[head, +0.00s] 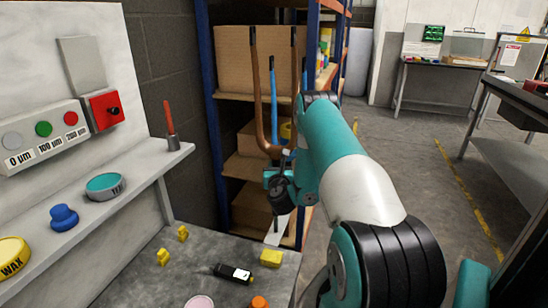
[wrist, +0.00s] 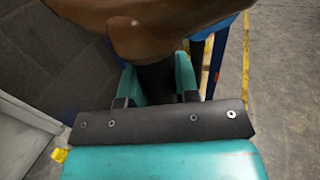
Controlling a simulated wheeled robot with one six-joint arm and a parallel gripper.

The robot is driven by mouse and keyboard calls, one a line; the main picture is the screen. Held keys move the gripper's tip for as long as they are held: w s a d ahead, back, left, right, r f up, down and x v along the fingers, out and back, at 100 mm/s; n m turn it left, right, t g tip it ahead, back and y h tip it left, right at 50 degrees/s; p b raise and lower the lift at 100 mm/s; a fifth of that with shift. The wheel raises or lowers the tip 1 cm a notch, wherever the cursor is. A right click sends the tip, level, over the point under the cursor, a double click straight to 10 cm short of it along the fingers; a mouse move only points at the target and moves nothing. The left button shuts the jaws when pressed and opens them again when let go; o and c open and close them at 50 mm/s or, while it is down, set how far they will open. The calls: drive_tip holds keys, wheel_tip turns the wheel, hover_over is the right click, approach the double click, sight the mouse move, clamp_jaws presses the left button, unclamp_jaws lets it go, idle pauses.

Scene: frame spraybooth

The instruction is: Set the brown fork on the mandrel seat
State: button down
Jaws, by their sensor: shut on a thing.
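The brown fork (head: 258,95) stands upright in the head view, its two dark-tipped prongs pointing up. My gripper (head: 274,172) is shut on its lower end, at the picture's middle in front of the shelving. In the wrist view the fork's brown crown (wrist: 135,38) fills the top, close above the fingers (wrist: 158,85). The part between the fingers is dark and partly hidden. I cannot make out a mandrel seat for certain in either view.
A blue upright piece (head: 272,85) shows behind the fork. The grey bench (head: 205,250) at lower left carries yellow pieces (head: 271,258) and a black bottle (head: 233,273). Above it, a ledge holds a teal-topped tin (head: 104,186) and a blue knob (head: 64,217). Open floor (head: 420,170) lies right.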

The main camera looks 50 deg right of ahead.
drive_tip(key=shift+r+p, duration=0.75)
drive_tip(key=shift+r, duration=0.35)
